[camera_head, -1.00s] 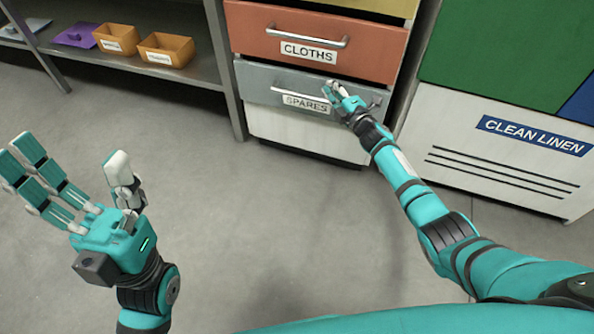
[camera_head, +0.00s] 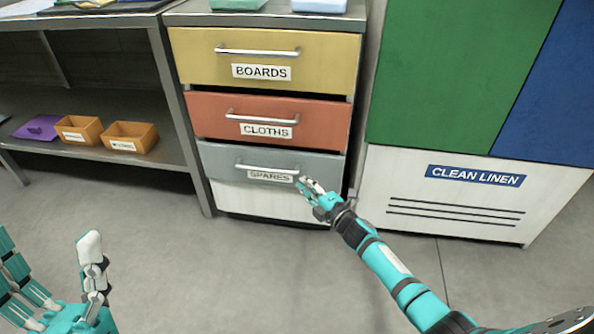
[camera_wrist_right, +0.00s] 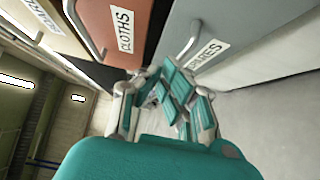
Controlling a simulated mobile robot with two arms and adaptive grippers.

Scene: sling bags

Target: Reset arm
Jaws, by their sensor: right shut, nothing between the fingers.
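My right gripper (camera_head: 312,190) is shut and empty, in front of the lower right part of the grey SPARES drawer (camera_head: 217,163). In the right wrist view its curled fingers (camera_wrist_right: 165,95) are close to the SPARES label and handle; I cannot tell whether they touch the drawer front. My left gripper (camera_head: 55,285) is in the lower left corner with its fingers spread and open, nothing between them, partly cut off by the frame edge.
The drawer unit also has a yellow BOARDS drawer (camera_head: 330,58) and a red CLOTHS drawer (camera_head: 215,112). A white CLEAN LINEN cabinet (camera_head: 395,180) stands at right. A shelf at left holds two orange bins (camera_head: 130,137) and a purple item (camera_head: 38,127). The floor in front is clear.

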